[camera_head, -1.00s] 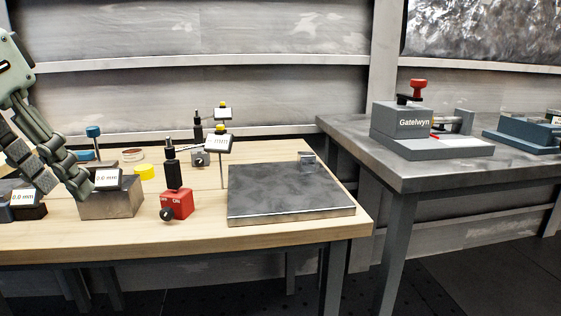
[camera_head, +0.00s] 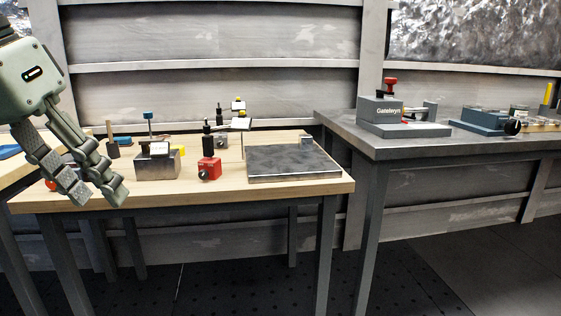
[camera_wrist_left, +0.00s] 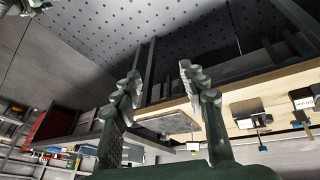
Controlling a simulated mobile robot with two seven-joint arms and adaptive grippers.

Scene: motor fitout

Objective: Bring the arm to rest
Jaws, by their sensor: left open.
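My left gripper (camera_head: 98,196) is at the left of the head view, in front of the left part of the wooden table (camera_head: 270,190). Its fingers point down and to the right, apart and empty. In the left wrist view my left gripper (camera_wrist_left: 160,80) also shows two spread fingers with nothing between them; the table edge and floor lie beyond.
The wooden table holds a metal block with a display (camera_head: 160,163), a red switch box (camera_head: 209,169), a dark flat plate (camera_head: 293,163) and small stands. A grey bench (camera_head: 340,131) at right carries a Gatelwyn device (camera_head: 381,110). The floor in front is clear.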

